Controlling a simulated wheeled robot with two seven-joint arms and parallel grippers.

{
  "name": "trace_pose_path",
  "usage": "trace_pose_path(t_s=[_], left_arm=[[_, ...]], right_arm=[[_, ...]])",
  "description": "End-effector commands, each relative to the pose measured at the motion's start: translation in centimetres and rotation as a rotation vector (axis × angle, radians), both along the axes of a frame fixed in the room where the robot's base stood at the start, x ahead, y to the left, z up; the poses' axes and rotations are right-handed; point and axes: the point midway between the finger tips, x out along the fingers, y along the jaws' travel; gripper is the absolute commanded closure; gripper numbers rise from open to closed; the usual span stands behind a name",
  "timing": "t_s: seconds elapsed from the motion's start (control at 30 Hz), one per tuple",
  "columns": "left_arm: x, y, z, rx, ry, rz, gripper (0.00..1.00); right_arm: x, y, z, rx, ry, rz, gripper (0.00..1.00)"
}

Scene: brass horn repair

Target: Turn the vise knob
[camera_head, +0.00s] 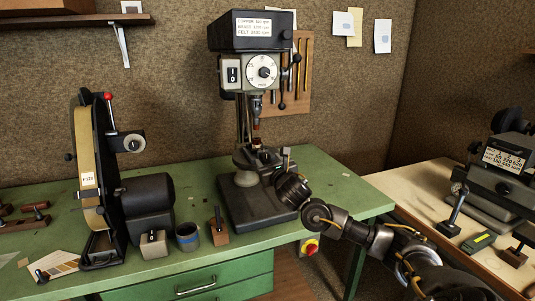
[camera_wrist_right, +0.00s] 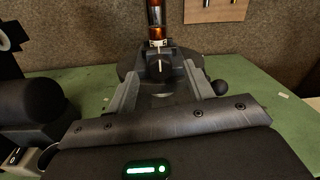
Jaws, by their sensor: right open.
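The drill press (camera_head: 252,30) stands on the green bench, its spindle above a small dark vise on the base (camera_head: 240,205). My right gripper (camera_head: 273,167) reaches in from the lower right beside the vise, partly hiding it. In the right wrist view my gripper (camera_wrist_right: 160,82) is open, with its fingers apart on either side of the dark vise part (camera_wrist_right: 160,67). Nothing is visibly gripped; contact is unclear. A round black knob (camera_wrist_right: 221,87) shows just outside the right finger; I cannot tell whether it is the vise knob. My left gripper is out of view.
A belt grinder (camera_head: 88,165) with a dark motor drum (camera_head: 148,195) stands to the left. A small cup (camera_head: 187,237) and a small wooden block (camera_head: 218,232) sit near the front edge. Another machine (camera_head: 505,165) is on the right table. The bench right of the press is mostly clear.

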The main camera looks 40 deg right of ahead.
Motion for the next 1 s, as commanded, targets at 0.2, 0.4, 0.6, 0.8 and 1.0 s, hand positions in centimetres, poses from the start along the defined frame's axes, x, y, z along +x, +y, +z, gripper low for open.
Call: trace_pose_path(t_s=[0.2,0.4,0.6,0.8,1.0], left_arm=[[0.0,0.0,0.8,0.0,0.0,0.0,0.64],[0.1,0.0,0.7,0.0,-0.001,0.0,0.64],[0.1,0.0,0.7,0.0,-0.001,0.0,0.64],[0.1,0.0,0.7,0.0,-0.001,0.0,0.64],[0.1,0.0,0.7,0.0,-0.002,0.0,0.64]], right_arm=[[1.6,-0.6,0.0,0.0,0.001,0.001,0.48],[1.7,-0.6,-0.1,0.0,0.001,0.001,0.48],[1.7,-0.6,-0.1,0.0,0.001,0.001,0.62],[1.7,-0.6,-0.1,0.0,0.001,0.001,0.89],[1.7,-0.6,-0.1,0.007,-0.001,0.001,0.93]])
